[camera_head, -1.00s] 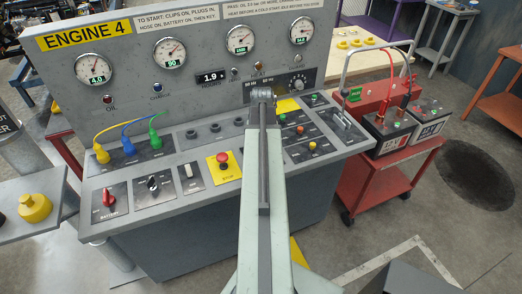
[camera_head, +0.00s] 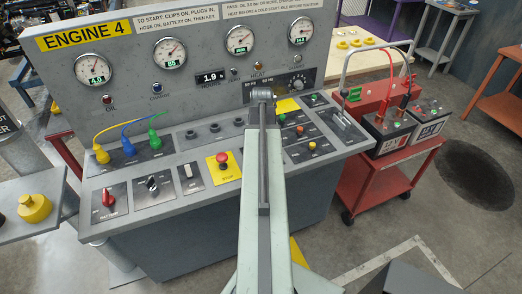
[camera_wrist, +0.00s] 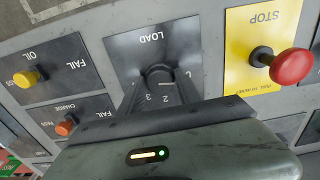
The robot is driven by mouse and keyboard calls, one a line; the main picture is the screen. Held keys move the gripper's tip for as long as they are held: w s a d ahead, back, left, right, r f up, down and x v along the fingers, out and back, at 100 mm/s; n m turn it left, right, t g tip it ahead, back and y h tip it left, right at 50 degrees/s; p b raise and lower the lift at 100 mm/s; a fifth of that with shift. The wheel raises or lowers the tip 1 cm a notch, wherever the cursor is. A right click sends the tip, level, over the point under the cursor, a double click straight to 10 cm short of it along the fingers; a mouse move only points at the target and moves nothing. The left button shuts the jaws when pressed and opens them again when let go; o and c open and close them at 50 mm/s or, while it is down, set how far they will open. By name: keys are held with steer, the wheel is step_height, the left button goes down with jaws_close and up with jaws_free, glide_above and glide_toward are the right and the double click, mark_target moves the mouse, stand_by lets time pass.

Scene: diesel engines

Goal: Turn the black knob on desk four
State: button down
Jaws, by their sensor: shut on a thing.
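In the wrist view, a black round knob (camera_wrist: 158,74) sits on a dark plate marked LOAD (camera_wrist: 150,40), with a white pointer line and numbers around it, seen upside down. My gripper (camera_wrist: 158,88) reaches in from below, its two dark fingers on either side of this knob, shut on it. The fingers hide part of the number scale. In the head view, the grey desk (camera_head: 130,215) under the ENGINE 4 sign (camera_head: 90,35) carries the controls. My arm covers the middle of the desk there and hides the LOAD knob and my fingertips.
A red STOP button (camera_wrist: 292,66) on a yellow plate stands close beside the LOAD plate. Yellow (camera_wrist: 27,78) and orange (camera_wrist: 66,127) buttons lie on the other side. A red cart (camera_head: 365,185) with batteries stands right of the desk.

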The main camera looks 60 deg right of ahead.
steer(key=shift+w, duration=0.15)
steer(key=c, duration=0.8)
jaws_free()
steer(key=shift+w+f, duration=0.1)
steer(key=shift+c, duration=0.2)
step_height(320, 180, up, 8)
steer(key=p, duration=0.8)
steer(key=shift+f, duration=0.1)
